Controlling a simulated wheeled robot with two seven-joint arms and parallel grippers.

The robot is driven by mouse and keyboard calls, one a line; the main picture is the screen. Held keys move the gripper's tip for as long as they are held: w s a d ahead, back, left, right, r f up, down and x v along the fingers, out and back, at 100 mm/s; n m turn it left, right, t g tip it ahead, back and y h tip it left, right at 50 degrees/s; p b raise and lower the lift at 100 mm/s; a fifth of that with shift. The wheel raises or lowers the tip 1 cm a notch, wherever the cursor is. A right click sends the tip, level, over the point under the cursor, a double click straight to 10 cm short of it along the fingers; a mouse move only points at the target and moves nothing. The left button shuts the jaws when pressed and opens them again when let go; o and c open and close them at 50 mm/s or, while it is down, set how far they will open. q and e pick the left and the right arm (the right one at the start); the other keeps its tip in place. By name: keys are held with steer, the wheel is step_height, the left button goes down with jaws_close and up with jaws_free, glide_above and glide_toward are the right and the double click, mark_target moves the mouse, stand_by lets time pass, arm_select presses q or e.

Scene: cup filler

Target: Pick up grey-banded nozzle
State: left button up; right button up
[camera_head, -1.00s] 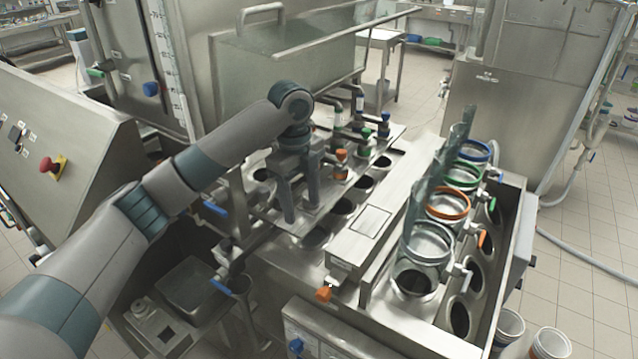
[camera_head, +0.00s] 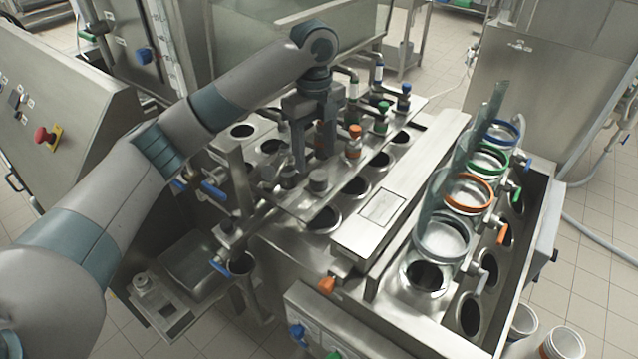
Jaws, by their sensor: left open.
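A short grey-topped nozzle (camera_head: 318,182), which looks like the grey-banded one, stands upright at the near end of the steel nozzle plate. My left gripper (camera_head: 312,162) points down, open, its two fingers apart. In the picture its fingertips show just above and behind the grey nozzle. I see nothing held between them; whether they touch the nozzle I cannot tell. An orange-banded nozzle (camera_head: 354,143), a green-banded nozzle (camera_head: 381,118) and a blue-banded nozzle (camera_head: 404,98) stand further along the plate. My right gripper is not in view.
Round holes, such as one hole (camera_head: 324,219), line the plate's right side. A long steel cover (camera_head: 420,178) lies beyond them. Several clear cylinders with coloured rings, one ringed orange (camera_head: 467,194), stand at the right. Blue-handled valves and a red button (camera_head: 43,135) are at the left.

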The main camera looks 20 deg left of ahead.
mark_target(319, 174)
arm_select(q)
steer(key=shift+f, duration=0.95)
steer(key=shift+w+d+f+p, duration=0.1)
steer(key=shift+d+f+p, duration=0.15)
steer(key=shift+f+p, duration=0.7)
steer(key=shift+d+f+p, duration=0.1)
steer(key=shift+f+p, duration=0.65)
steer(key=shift+f, duration=0.1)
steer(key=shift+w+f, duration=0.1)
steer(key=shift+f, duration=0.7)
steer(key=shift+c, duration=0.4)
jaws_close()
